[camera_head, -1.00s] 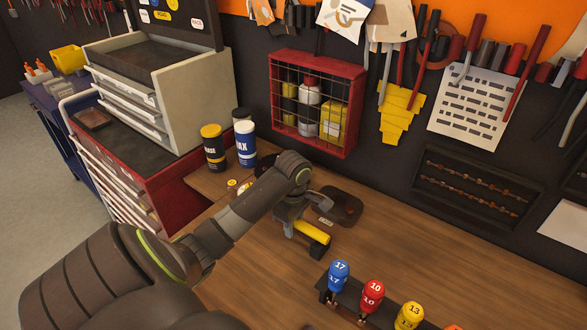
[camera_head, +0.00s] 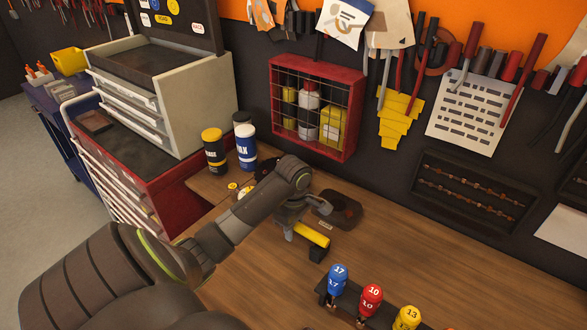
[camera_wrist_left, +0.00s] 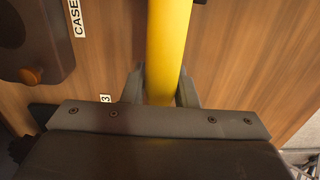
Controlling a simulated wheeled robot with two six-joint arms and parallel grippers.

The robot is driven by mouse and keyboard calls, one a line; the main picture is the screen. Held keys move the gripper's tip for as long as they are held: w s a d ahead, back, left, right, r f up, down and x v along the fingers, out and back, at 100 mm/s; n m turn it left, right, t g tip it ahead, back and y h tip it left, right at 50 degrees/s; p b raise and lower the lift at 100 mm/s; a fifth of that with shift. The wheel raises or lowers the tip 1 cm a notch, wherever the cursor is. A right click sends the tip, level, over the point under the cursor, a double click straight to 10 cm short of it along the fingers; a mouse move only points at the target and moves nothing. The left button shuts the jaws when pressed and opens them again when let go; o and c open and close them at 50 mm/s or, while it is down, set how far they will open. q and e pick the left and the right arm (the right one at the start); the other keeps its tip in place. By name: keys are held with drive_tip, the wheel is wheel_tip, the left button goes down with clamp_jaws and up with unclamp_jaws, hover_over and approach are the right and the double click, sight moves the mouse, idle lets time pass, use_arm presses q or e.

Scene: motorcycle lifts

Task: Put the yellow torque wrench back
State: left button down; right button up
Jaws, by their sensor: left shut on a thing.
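A yellow bar with a black end, which looks like the yellow torque wrench (camera_head: 313,236), is low over or on the wooden bench in the head view. My left gripper (camera_head: 289,229) is shut on it. In the left wrist view the yellow shaft (camera_wrist_left: 168,40) runs between the two fingers (camera_wrist_left: 160,92). I cannot tell whether the wrench touches the bench. A small black rack (camera_head: 343,305) at the front holds upright handles: a blue one marked 17 (camera_head: 337,279), a red one marked 10 (camera_head: 371,299) and a yellow one marked 13 (camera_head: 407,318). My right gripper is not in view.
A dark tray (camera_head: 337,209) with a small rusty-coloured item lies just behind the wrench. A red tool chest (camera_head: 167,203) is at the left. The bench right of the wrench (camera_head: 440,240) is clear.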

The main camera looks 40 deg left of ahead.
use_arm(q)
drive_tip(key=shift+f+p, duration=0.3)
drive_tip(key=shift+f, duration=0.2)
idle(0.8)
drive_tip(key=c, duration=1.1)
unclamp_jaws()
drive_tip(key=shift+o, duration=0.2)
drive_tip(key=shift+f, duration=0.1)
